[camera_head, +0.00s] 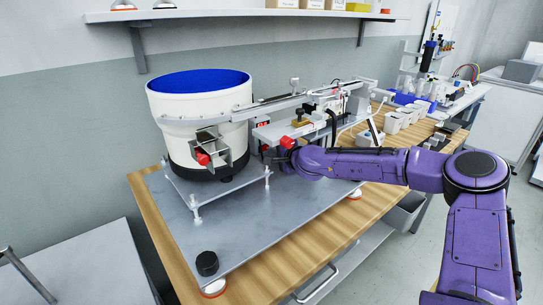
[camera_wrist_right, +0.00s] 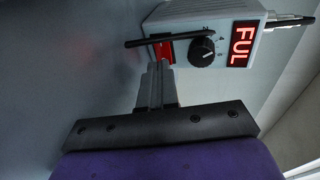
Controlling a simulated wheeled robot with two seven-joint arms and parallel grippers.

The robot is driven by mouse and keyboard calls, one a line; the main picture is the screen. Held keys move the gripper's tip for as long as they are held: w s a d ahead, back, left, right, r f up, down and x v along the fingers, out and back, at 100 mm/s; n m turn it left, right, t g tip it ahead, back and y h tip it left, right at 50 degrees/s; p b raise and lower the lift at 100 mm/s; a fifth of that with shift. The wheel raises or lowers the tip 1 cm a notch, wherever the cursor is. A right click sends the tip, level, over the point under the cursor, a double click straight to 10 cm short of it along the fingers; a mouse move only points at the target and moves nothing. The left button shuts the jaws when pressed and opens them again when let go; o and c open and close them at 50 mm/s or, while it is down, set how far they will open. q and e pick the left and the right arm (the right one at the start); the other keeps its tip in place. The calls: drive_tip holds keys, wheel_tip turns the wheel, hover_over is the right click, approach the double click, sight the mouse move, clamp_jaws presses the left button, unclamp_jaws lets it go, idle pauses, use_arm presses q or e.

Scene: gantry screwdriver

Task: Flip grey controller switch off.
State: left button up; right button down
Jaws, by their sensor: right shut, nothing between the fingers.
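The grey controller (camera_wrist_right: 190,18) shows in the right wrist view with a lit red display reading "FUL" (camera_wrist_right: 242,43) and a black round knob (camera_wrist_right: 201,50). Its red switch (camera_wrist_right: 166,52) is at the left end of its face. My right gripper (camera_wrist_right: 157,72) is shut and empty, its fingertips right at the switch; I cannot tell whether they touch it. The switch's position is unclear. In the head view my right gripper (camera_head: 269,156) reaches behind the white feeder bowl's side, and only the controller's red display (camera_head: 262,127) shows clearly. My left gripper is out of view.
A white bowl feeder (camera_head: 195,115) with a blue inside stands on a grey metal plate (camera_head: 245,235) on the wooden table. A feed rail (camera_head: 275,103) runs above my right gripper. In the wrist view a thin black bar (camera_wrist_right: 140,43) crosses before the switch.

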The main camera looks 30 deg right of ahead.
drive_tip(key=shift+w+r, duration=0.1)
drive_tip(key=shift+w, duration=0.4)
drive_tip(key=shift+d, duration=0.1)
